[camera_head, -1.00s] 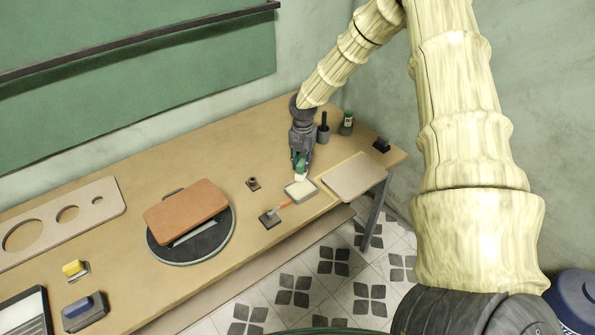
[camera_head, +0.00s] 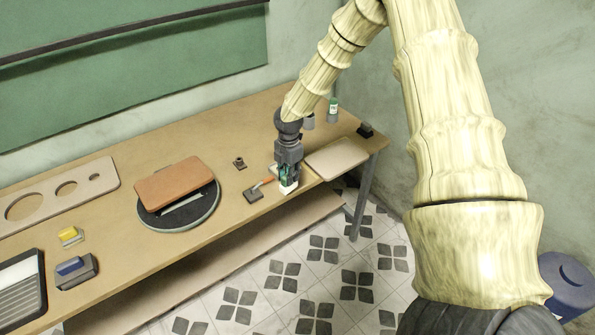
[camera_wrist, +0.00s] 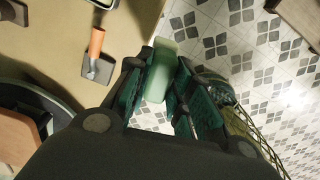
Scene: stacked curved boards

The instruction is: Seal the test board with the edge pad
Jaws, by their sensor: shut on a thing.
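My gripper (camera_head: 289,188) is shut on a pale green-white block, the edge pad (camera_wrist: 160,70), which also shows in the head view (camera_head: 288,187). The pad is held at the table's front edge, over the floor in the wrist view. A reddish-brown board (camera_head: 181,182) lies on a round dark turntable (camera_head: 204,217), left of my gripper. A thin tan board (camera_head: 337,155) lies at the table's right end. I cannot tell which is the test board.
An orange-handled tool with a dark flat base (camera_head: 253,194) lies just left of my gripper. A pale-rimmed tray shows partly at the wrist view's top. Yellow (camera_head: 69,233) and blue (camera_head: 70,266) blocks sit at left. A board with round holes (camera_head: 60,192) lies behind.

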